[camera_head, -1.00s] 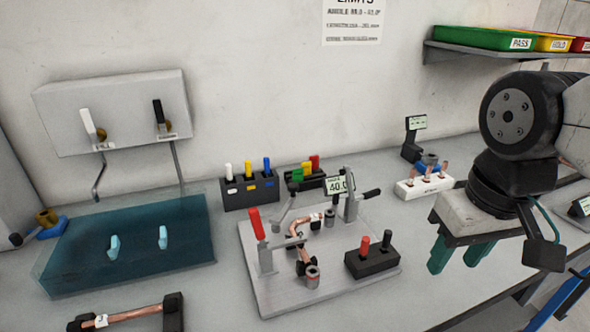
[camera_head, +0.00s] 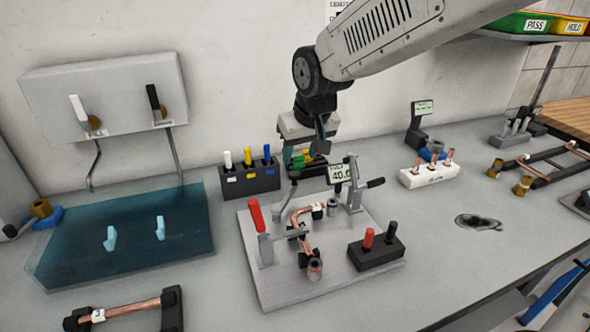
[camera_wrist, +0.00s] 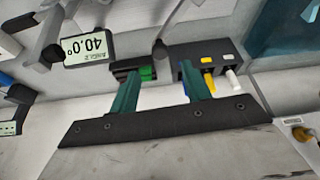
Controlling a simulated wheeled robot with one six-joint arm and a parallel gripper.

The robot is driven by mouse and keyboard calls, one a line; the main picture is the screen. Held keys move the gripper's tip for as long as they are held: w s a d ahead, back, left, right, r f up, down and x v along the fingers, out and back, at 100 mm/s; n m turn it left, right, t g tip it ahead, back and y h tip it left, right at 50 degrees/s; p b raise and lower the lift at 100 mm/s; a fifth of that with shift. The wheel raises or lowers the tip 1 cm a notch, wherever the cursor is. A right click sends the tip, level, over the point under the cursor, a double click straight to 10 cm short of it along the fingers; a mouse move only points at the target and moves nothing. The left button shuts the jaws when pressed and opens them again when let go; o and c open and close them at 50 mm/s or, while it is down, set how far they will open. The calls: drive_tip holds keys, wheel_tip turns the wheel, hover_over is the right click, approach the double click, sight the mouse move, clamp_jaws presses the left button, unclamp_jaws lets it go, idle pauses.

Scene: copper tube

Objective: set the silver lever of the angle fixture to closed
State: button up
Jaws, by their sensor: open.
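The angle fixture is a grey plate (camera_head: 270,285) on the bench, with a bent copper tube (camera_head: 297,218) on it. Its silver lever (camera_head: 287,197) stands at the back left of the plate, slanting up to a darker knob. In the wrist view what looks like its knob (camera_wrist: 160,48) shows beyond the fingers, between them. A red-handled lever (camera_head: 255,215) stands upright at the left. The angle display (camera_head: 341,174) reads 40.0, also in the wrist view (camera_wrist: 88,47). My gripper (camera_wrist: 160,78) is open and empty, above the back of the fixture; its fingertips are partly hidden in the head view.
Behind the fixture stand a black holder (camera_head: 250,180) with white, yellow and blue pegs and another with coloured pegs. A blue tray (camera_head: 130,245) lies left.

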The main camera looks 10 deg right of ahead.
sight(295, 173)
drive_tip(key=x, duration=0.7)
drive_tip(key=shift+w+f, duration=0.15)
drive_tip(key=shift+w, duration=0.05)
clamp_jaws()
